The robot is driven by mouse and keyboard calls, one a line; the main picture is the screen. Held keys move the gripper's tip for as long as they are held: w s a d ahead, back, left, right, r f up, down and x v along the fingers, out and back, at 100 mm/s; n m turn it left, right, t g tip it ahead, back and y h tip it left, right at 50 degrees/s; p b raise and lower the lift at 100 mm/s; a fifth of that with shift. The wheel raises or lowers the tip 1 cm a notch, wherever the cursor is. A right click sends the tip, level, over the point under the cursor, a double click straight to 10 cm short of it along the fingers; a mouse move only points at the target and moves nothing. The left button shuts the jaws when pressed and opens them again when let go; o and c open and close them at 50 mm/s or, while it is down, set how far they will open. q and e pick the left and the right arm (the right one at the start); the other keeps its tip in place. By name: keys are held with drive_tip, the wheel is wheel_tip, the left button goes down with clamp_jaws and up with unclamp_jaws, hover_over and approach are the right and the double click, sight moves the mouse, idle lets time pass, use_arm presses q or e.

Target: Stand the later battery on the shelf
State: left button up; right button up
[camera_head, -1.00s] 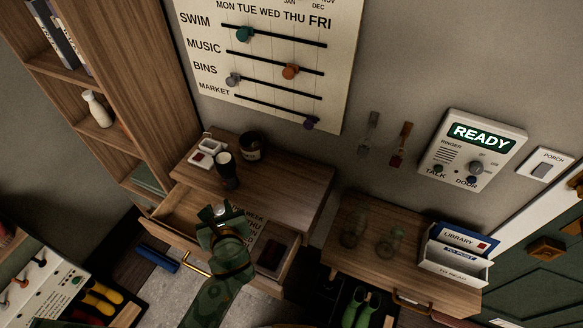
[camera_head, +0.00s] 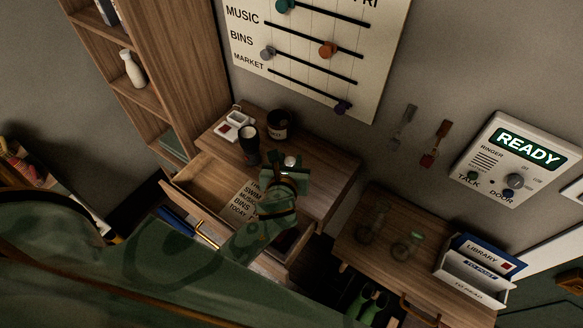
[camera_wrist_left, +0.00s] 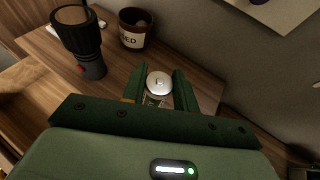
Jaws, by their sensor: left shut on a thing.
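My left gripper (camera_head: 289,170) is shut on a battery (camera_wrist_left: 158,84). The battery's round silver end faces up between the two green fingers in the left wrist view, and its silver end also shows in the head view (camera_head: 290,161). Most of the battery's side is hidden by the fingers. A tall wooden shelf unit (camera_head: 186,70) stands at the left, with a white bottle (camera_head: 132,70) on one board. My right gripper is out of view.
A dark torch (camera_head: 249,146), a dark cup (camera_head: 277,126) and a small white tray (camera_head: 232,128) stand on the cabinet's back left. A printed list (camera_head: 240,203) lies in the drawer. Two glass jars and a letter rack (camera_head: 470,278) stand on the right cabinet.

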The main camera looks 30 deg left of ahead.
sight(291, 161)
use_arm(q)
drive_tip(key=w+f, duration=0.1)
drive_tip(key=w+a+f+b, duration=0.1)
drive_tip(key=f, duration=0.1)
drive_tip(key=shift+w, duration=0.2)
wheel_tip(291, 161, down, 3)
drive_tip(key=shift+f+b, duration=0.2)
drive_tip(key=shift+b, duration=0.7)
drive_tip(key=shift+r, duration=0.1)
drive_tip(key=o, duration=1)
drive_tip(key=shift+o, duration=0.2)
